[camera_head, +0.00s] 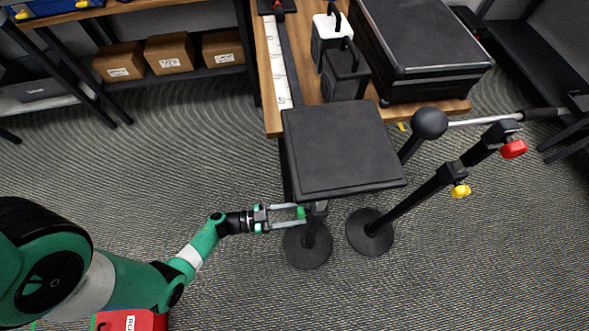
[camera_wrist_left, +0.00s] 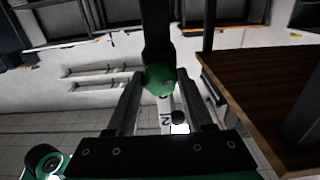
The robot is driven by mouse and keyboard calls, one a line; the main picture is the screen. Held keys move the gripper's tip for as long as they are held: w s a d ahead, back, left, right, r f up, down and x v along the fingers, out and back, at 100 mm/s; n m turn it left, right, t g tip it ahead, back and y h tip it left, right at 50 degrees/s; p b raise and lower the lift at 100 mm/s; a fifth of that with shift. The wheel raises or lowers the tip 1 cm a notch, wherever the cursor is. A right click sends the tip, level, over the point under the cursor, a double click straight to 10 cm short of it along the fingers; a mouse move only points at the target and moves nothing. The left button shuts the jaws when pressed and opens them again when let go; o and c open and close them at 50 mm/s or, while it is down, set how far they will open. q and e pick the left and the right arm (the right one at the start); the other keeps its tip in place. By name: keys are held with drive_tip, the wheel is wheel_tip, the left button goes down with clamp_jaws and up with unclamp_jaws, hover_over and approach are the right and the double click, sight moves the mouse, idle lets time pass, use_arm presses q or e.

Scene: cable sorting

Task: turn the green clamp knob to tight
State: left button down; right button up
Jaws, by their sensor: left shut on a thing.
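The green clamp knob (camera_head: 301,213) sits on the upright post of a black stand (camera_head: 308,247), just below its flat square top (camera_head: 342,150). My left gripper (camera_head: 298,216) reaches in from the left with its two fingers on either side of the knob, and it is shut on it. In the left wrist view the round green knob (camera_wrist_left: 159,79) lies between the fingertips, against a dark post (camera_wrist_left: 157,30). The knob's marking and its angle cannot be read. My right gripper is not in view.
A second black stand (camera_head: 370,233) to the right has a yellow knob (camera_head: 460,191), a red knob (camera_head: 514,149) and a long boom. A wooden table (camera_head: 271,115) behind holds a black case (camera_head: 422,45) and smaller boxes. Carpet to the front is clear.

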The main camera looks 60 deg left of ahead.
use_arm(q)
drive_tip(key=shift+m, duration=0.3)
drive_tip(key=shift+a+r+m+b, duration=0.1)
drive_tip(key=shift+m+b, duration=1.75)
drive_tip(key=shift+m, duration=7.85)
drive_tip(key=shift+c, duration=1.4)
unclamp_jaws()
